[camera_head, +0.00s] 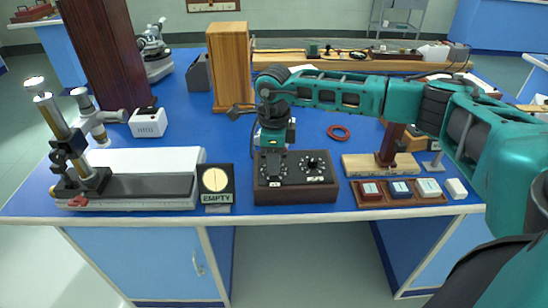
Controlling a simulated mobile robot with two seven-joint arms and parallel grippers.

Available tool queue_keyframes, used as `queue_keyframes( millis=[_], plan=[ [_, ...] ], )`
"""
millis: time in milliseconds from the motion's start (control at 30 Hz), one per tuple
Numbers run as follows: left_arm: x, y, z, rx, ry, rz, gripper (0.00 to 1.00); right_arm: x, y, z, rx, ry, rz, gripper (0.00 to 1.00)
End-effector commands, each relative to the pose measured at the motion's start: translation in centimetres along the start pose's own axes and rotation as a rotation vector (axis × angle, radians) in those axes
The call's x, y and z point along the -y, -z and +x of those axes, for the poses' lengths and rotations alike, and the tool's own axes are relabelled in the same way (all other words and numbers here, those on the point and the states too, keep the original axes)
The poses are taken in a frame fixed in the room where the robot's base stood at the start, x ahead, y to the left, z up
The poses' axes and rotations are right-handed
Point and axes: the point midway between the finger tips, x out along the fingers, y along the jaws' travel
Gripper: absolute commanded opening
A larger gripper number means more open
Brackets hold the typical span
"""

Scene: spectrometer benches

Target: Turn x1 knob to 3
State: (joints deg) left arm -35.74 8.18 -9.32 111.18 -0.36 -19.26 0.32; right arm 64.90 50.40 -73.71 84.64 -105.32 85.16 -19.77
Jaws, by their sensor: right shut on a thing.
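A dark wooden control box (295,195) with a black top panel stands near the front edge of the blue bench. Its right-hand knob (313,163) is black with pale marks around it and is uncovered. My right gripper (273,163) points down over the left part of the panel and is shut on the left-hand knob. The fingers hide most of that knob. The labels and dial numbers are too small to read, so I cannot tell which knob is x1 or its setting. My left gripper is not in view.
An "EMPTY" sign (216,185) stands just left of the box. A wooden tray (400,200) with small coloured blocks is to the right. A red ring (339,132) lies behind the box. A tall wooden block (230,68) stands farther back.

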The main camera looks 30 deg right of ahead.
Motion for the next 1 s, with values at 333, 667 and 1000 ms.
queue_keyframes(
  millis=[333,667,1000],
  plan=[
    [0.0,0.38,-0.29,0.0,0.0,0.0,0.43,0.0,-0.03,-0.07,0.0,0.0,0.248,0.0],
    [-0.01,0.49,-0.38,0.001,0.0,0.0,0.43,0.02,-0.05,-0.06,0.001,0.001,0.354,0.0],
    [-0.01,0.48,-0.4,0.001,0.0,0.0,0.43,0.04,-0.05,-0.06,0.001,0.001,0.368,0.0]
  ],
)
